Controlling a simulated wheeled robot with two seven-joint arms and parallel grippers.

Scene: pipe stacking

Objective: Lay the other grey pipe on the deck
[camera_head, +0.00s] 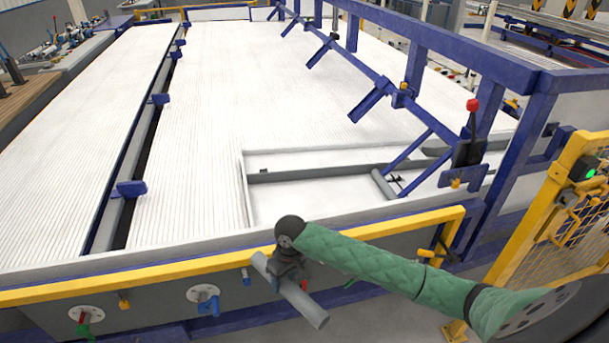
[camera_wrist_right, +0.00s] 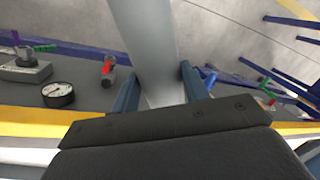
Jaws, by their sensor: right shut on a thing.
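My right gripper (camera_head: 287,279) is shut around a grey pipe (camera_head: 312,310) just outside the deck's yellow front rail. The pipe slants, its lower right end nearer the camera. In the right wrist view the pipe (camera_wrist_right: 148,45) passes between the two blue-grey fingers of my right gripper (camera_wrist_right: 160,88). The white ribbed deck (camera_head: 225,85) lies behind the rail. Another short grey pipe (camera_head: 383,185) lies in the recessed front right part of the deck. My left gripper is not in view.
The yellow rail (camera_head: 150,272) runs along the deck's front edge. A blue frame (camera_head: 490,65) with slanted arms lines the right side, with a red-knobbed lever (camera_head: 470,130). A yellow mesh gate (camera_head: 550,230) stands at right. The recess left of the lying pipe is clear.

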